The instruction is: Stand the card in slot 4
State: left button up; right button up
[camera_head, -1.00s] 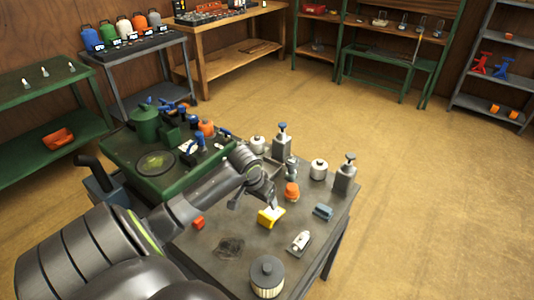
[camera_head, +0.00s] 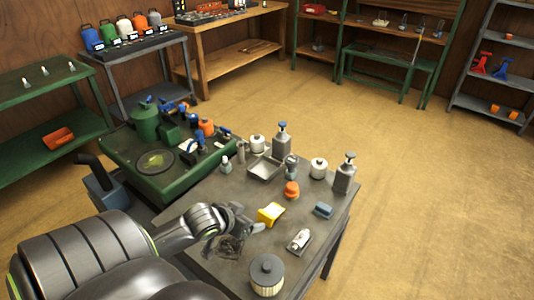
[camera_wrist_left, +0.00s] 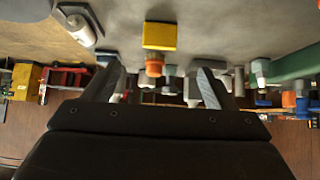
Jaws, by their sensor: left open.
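I cannot make out a card or a numbered slot in either view. A yellow block (camera_head: 271,213) sits on the grey table; it also shows at the top middle of the left wrist view (camera_wrist_left: 159,36). My left gripper (camera_head: 257,229) is just in front of and left of the yellow block in the head view, apart from it as far as I can tell. My right gripper is not in view.
The grey table (camera_head: 205,265) also holds an orange knob-like piece (camera_head: 291,190), a blue block (camera_head: 323,210), a silver-white item (camera_head: 299,240), a round canister (camera_head: 267,275), a shallow tray (camera_head: 265,168) and pump bottles (camera_head: 344,175).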

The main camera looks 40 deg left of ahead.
aim_at(264, 216)
pick_arm(q)
jog(key=x, duration=0.7)
jog(key=shift+w+f, duration=0.15)
jog(key=shift+w+a+f+p, duration=0.1)
jog(key=shift+w+f+p, duration=0.15)
jog(key=shift+w+p, duration=0.1)
jog(key=shift+x, duration=2.1)
jog(key=shift+r, duration=0.1)
jog(key=c, duration=1.1)
jog(key=shift+c, duration=0.2)
